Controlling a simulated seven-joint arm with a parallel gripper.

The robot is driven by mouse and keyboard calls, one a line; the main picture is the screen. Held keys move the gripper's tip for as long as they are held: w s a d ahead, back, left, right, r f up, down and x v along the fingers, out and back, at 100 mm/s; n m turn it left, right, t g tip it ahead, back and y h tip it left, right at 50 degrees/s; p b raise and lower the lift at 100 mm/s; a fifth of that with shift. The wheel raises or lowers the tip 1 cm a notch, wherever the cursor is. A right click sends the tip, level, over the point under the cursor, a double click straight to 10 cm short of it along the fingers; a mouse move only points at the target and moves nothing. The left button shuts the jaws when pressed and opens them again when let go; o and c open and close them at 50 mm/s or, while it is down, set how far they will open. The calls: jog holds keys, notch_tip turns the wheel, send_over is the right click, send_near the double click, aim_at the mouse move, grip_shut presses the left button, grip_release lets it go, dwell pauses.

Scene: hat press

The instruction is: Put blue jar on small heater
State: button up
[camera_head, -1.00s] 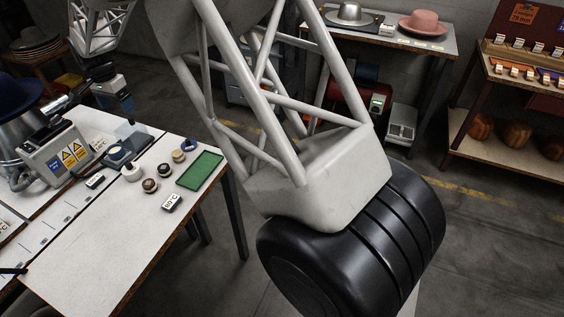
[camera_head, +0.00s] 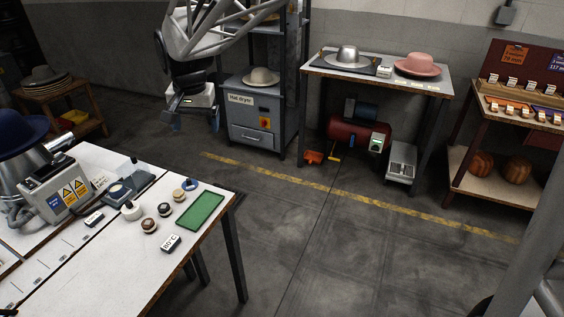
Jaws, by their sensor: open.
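The small heater (camera_head: 137,180) is a low dark device on the white worktable, right of the grey machine with warning labels. A dark blue round thing (camera_head: 117,191) sits at its left part; it is too small to tell surely whether this is the blue jar or part of the heater. A small bright blue round item (camera_head: 190,184) lies near the back corner of the green mat. My gripper (camera_head: 193,122) is open and empty, pointing down beyond the table's back edge, apart from both.
A small display (camera_head: 171,243) sits in front. The grey machine (camera_head: 62,190) is at left. The floor right of the table is clear.

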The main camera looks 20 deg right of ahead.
jog(key=s+d+f+n, duration=0.1)
jog(key=s+d, duration=0.3)
jog(key=s, duration=0.6)
jog(key=s+d+f+n, duration=0.1)
jog(key=s+d, duration=0.4)
jog(key=s, duration=0.5)
jog(key=s+d+f+n+t, duration=0.1)
jog(key=s+d, duration=0.3)
jog(key=s, duration=0.6)
jog(key=shift+s+d+f+n, duration=0.25)
jog(key=shift+f+n, duration=0.25)
jog(key=shift+f, duration=0.05)
